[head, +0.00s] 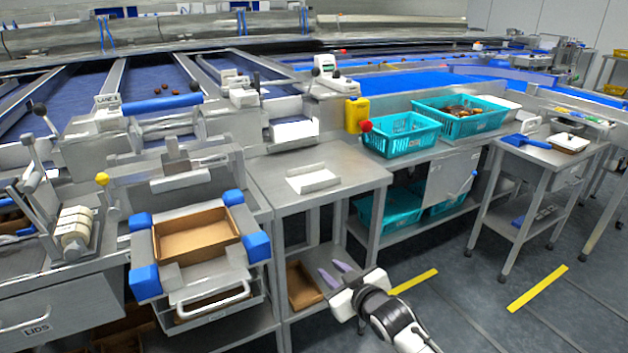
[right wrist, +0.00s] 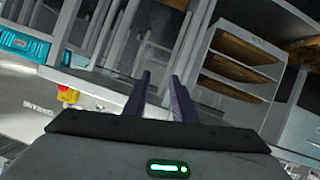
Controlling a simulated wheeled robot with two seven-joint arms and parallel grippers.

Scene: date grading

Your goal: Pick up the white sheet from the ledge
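A white, flat piece with raised edges (head: 313,180), which may be the white sheet, lies on the steel side table (head: 350,173) in the middle of the head view. Another white flat piece (head: 294,130) rests on the machine ledge behind it; I cannot tell for sure which is the sheet. My right gripper (head: 329,267) is low in front of the side table, below its top and apart from both pieces. Its two dark fingers stand apart with nothing between them, also in the right wrist view (right wrist: 160,76). My left gripper is not in view.
A cardboard tray (head: 197,236) sits in a blue-cornered holder to the left. A yellow container (head: 357,115) and teal crates (head: 400,146) stand to the right. A cardboard box (head: 303,287) is on the lower shelf near my gripper. The right wrist view shows shelving (right wrist: 238,68).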

